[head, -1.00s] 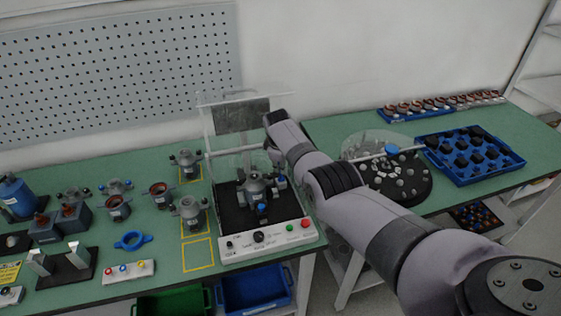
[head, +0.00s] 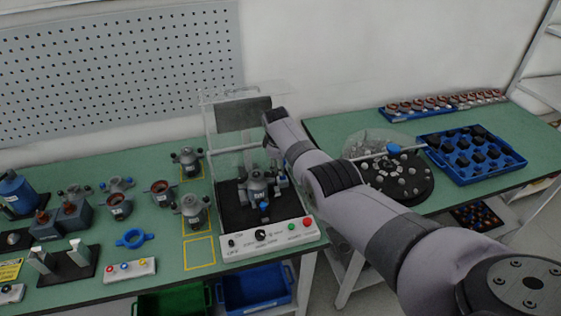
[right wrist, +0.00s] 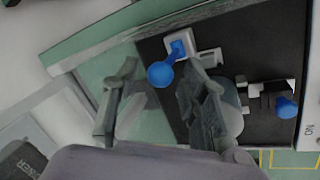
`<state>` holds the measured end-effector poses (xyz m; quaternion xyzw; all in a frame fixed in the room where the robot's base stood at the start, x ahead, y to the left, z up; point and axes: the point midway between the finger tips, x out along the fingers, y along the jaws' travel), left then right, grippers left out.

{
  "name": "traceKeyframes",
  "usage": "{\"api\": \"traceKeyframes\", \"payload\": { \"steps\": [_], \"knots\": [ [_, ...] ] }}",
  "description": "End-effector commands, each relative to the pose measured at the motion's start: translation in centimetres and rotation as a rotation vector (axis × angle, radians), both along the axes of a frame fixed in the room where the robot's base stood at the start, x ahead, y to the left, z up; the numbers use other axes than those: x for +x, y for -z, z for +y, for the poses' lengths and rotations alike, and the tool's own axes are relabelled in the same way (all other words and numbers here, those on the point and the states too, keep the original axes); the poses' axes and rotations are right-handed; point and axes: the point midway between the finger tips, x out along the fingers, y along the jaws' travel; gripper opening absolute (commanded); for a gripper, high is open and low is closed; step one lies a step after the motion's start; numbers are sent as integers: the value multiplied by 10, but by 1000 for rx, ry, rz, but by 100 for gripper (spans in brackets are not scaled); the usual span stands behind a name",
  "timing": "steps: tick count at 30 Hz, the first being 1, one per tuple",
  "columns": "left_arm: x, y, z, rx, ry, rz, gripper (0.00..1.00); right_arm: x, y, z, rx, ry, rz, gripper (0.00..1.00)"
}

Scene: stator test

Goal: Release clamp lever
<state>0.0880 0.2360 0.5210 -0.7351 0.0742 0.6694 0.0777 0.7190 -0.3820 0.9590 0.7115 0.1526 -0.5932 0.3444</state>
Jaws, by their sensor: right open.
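The test station (head: 228,215) has a black bed with a grey stator housing (head: 258,186) standing upright on it. A blue-tipped clamp part (head: 265,207) shows at the housing's front. In the right wrist view, a blue clamp lever with a round ball end (right wrist: 161,74) sits on a pale block at the bed's edge. My right gripper (right wrist: 163,77) is open, with the lever's ball end in view between its fingertips; I cannot tell whether they touch it. Another blue knob (right wrist: 287,107) is to the right. In the head view my arm hides the right gripper's fingers. My left gripper is out of view.
A clear raised cover (head: 222,125) stands behind the station bed. The front panel has a black knob and green and red buttons (head: 306,222). More housings (head: 194,210) stand to the left. A round black parts dish (head: 415,192) and blue tray (head: 512,160) lie to the right.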

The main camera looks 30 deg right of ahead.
Motion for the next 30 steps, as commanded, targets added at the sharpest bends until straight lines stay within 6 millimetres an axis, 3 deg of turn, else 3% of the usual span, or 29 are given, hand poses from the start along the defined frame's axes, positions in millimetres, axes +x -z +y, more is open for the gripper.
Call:
{"api": "traceKeyframes", "payload": {
  "steps": [11,24,30],
  "knots": [
    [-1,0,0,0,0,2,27,-5,-18,3,-4,0,2,41],
    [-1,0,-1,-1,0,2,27,-21,-88,21,-3,-3,-1,41],
    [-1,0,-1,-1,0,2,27,-26,-110,26,-3,-3,0,41]
  ]
}}
